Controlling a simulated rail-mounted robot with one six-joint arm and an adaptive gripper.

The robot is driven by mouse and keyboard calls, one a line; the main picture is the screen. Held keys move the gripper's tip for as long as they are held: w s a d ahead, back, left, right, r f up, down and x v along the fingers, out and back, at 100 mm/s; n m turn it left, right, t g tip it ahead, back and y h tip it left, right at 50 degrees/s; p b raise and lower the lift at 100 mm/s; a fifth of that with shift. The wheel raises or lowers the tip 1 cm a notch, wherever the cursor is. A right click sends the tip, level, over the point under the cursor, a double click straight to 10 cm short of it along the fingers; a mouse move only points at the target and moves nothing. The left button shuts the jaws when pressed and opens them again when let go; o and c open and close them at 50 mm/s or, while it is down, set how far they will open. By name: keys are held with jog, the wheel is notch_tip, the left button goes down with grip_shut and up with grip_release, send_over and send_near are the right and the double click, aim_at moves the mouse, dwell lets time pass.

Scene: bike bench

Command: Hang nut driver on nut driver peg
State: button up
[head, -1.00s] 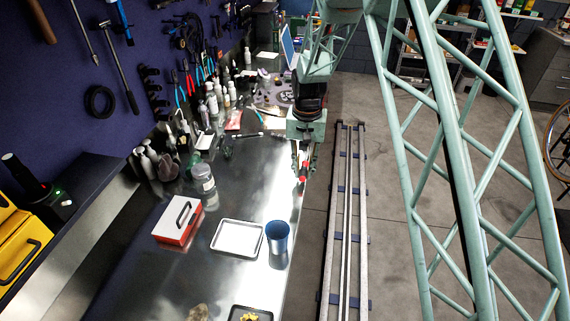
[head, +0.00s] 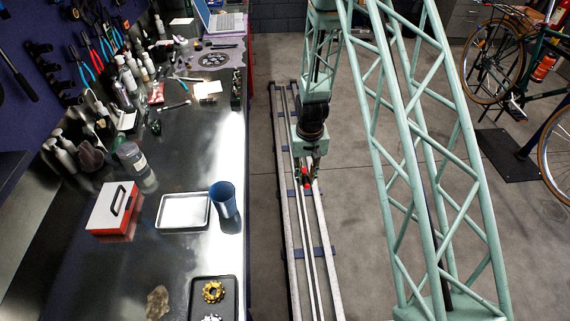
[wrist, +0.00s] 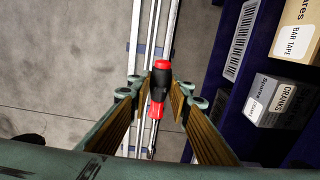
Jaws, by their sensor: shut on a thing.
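My gripper (head: 307,172) hangs over the floor rail, to the right of the bench edge in the head view. It is shut on the nut driver (wrist: 161,78), which has a red and black handle and a thin metal shaft. In the wrist view the handle lies between the two fingers, with the shaft running toward the bottom of the picture. In the head view only small red bits of the driver show at the gripper. I cannot make out the nut driver peg in either view; part of the tool wall (head: 60,30) shows at the upper left.
The bench (head: 190,255) carries a red and white box (head: 113,210), a white tray (head: 163,222), a blue cup (head: 224,201) and a dark tray of gold parts (head: 194,304). Shelf boxes (wrist: 278,100) stand close on the right in the wrist view. Floor beside the rail is clear.

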jog(key=s+d+f+b, duration=0.1)
jog(key=s+d+f, duration=0.3)
jog(key=d+f, duration=0.1)
jog(key=shift+s, duration=0.25)
jog(key=shift+w+d, duration=0.1)
jog(key=shift+w, duration=0.1)
